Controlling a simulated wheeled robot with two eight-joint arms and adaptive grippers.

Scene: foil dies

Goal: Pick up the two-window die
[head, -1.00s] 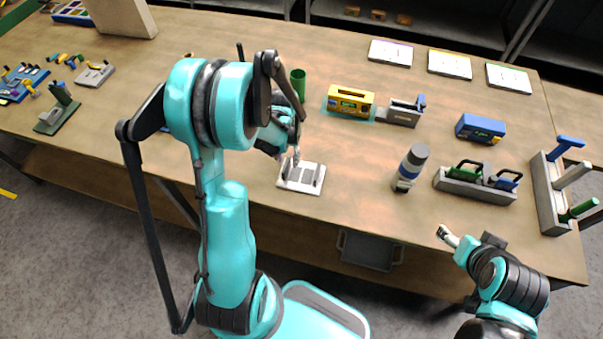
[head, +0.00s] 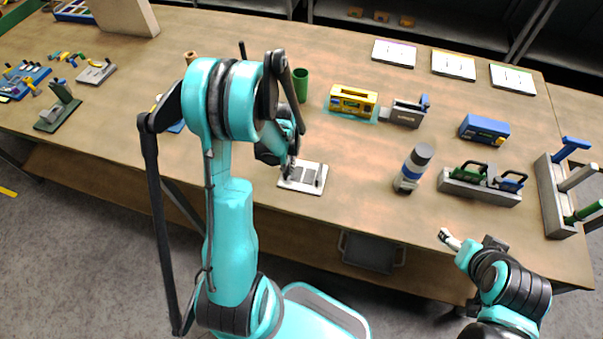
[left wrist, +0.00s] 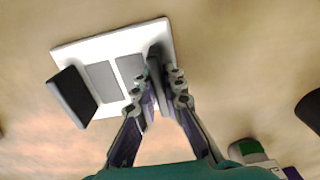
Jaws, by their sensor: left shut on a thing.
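The two-window die (head: 312,190) is a white plate with two grey windows and a dark upright block at either side. It lies on the wooden table near the front edge. In the left wrist view the die (left wrist: 92,48) shows both windows and its free dark block on the left. My left gripper (left wrist: 166,84) is shut on the other dark block. In the head view my left gripper (head: 292,170) is at the die's left side and hides part of it. My right gripper (head: 449,240) is at the table's front edge, away from the die; its finger state is unclear.
A green cup (head: 300,84) and a yellow box (head: 352,101) stand behind the die. A grey bottle with a blue band (head: 413,168) stands to its right, beside a grey holder (head: 479,190). Table surface around the die is bare.

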